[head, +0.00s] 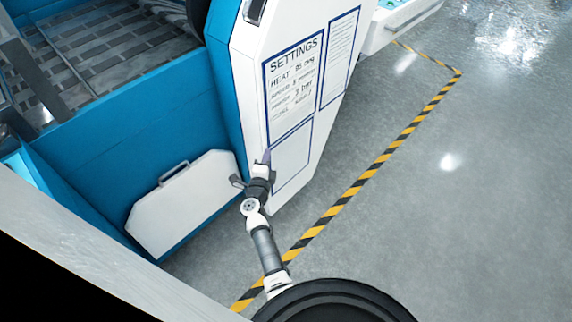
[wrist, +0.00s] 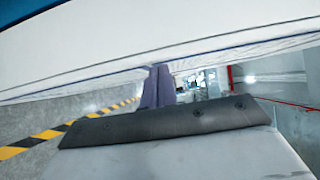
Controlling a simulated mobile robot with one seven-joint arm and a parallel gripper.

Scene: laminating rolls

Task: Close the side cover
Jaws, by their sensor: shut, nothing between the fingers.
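A large white panel (head: 243,100) with a SETTINGS sheet and blue-framed boxes stands at the side of the blue machine; I cannot tell for sure whether it is the side cover. It fills the upper part of the wrist view (wrist: 150,45). My gripper (head: 266,158) is in front of the panel's lower part, its purple fingers together and empty. In the wrist view the shut fingers (wrist: 157,88) point at the panel's surface, at or very close to it; contact is unclear. A smaller white cover with a grey handle (head: 185,205) sits low on the blue side wall, left of my gripper.
The blue machine body (head: 130,105) takes up the left, with a grey patterned surface inside it. A yellow-black floor stripe (head: 345,200) runs beside the machine. Grey floor to the right is open. A white unit (head: 400,22) stands at the top.

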